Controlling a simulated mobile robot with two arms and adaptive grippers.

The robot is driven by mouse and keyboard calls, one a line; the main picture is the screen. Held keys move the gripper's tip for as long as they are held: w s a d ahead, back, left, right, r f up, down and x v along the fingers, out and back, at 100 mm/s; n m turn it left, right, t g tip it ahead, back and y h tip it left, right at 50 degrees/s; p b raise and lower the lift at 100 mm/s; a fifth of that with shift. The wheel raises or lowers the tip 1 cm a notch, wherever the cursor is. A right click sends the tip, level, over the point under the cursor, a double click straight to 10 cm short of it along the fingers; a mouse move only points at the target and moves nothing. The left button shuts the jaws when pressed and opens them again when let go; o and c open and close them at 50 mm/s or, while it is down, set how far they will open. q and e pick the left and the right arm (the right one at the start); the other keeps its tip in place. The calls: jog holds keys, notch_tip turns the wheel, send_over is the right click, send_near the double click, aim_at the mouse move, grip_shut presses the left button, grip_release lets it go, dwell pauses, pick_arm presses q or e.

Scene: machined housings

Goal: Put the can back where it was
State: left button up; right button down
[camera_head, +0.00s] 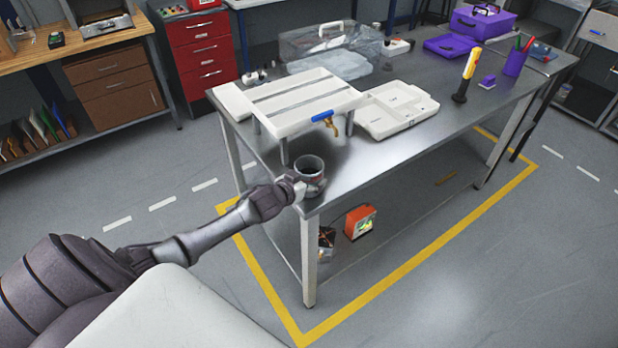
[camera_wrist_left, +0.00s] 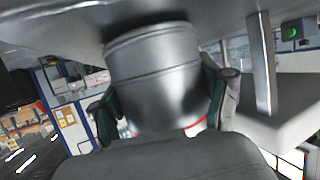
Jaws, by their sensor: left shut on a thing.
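The can (camera_head: 311,167) is a grey metal cylinder with an open top. It is at the near left corner of the steel table (camera_head: 400,150), upright in the head view. My left gripper (camera_head: 300,184) is around it from the left, shut on it. In the left wrist view the can (camera_wrist_left: 155,80) fills the middle, between the two dark green finger pads of the left gripper (camera_wrist_left: 160,105). I cannot tell whether the can's base touches the table top. My right gripper is in neither view.
A white raised rack (camera_head: 305,100) on legs stands just behind the can, with a blue-handled brass valve (camera_head: 325,118) at its front edge. A white sectioned tray (camera_head: 398,112) lies to its right. The front middle of the table top is bare.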

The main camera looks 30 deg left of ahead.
pick_arm(q)
jog(key=shift+f, duration=0.15)
jog(key=o, duration=1.2)
